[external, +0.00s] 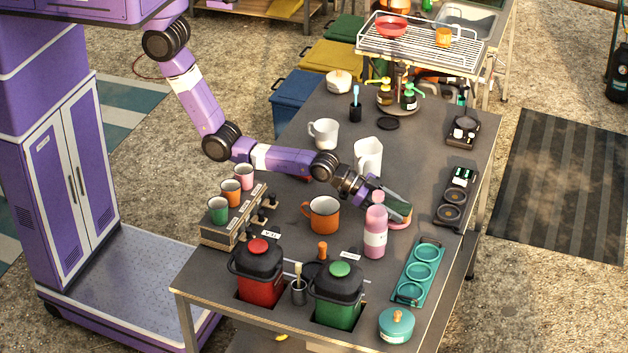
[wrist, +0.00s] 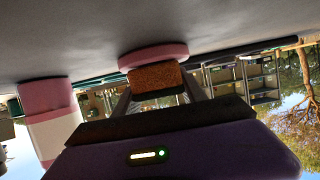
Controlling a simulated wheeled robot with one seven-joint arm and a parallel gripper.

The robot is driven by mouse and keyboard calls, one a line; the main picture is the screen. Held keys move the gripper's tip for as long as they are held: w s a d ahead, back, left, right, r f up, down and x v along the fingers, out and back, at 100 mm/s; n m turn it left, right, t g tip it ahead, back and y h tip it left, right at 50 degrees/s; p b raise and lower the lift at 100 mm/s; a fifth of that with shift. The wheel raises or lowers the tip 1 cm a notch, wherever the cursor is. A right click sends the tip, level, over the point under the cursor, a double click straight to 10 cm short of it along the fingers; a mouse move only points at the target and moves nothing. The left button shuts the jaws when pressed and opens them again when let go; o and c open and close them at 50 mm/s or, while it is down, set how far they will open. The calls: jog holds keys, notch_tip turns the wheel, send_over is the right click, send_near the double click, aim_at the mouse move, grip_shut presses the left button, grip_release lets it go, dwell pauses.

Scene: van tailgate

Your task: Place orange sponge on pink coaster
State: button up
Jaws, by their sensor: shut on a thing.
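My gripper (external: 388,203) reaches over the right half of the grey table, behind the pink bottle. In the wrist view, which is upside down, its two fingers (wrist: 157,92) are shut on the orange sponge (wrist: 155,78), a brown-orange block with a dark underside or edge. The pink coaster (wrist: 153,55) is a round disc lying on the tabletop, right by the sponge. The sponge overlaps its edge in the picture; I cannot tell whether they touch. In the external view the coaster (external: 398,225) shows only in part, below the gripper, and the gripper and bottle hide much there.
The pink bottle (external: 375,236) stands close beside my gripper, also in the wrist view (wrist: 50,120). An orange mug (external: 322,214) and white mugs (external: 367,157) are near the forearm. A teal tray (external: 419,272) and a dark tray (external: 455,198) lie to the right.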

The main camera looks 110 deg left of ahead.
jog(key=shift+f, duration=0.1)
jog(key=shift+f, duration=0.1)
jog(key=o, duration=1.3)
jog(key=shift+r, duration=0.3)
jog(key=v, duration=1.1)
jog(key=shift+s, duration=0.2)
jog(key=shift+s+r, duration=0.2)
jog(key=shift+s, duration=0.05)
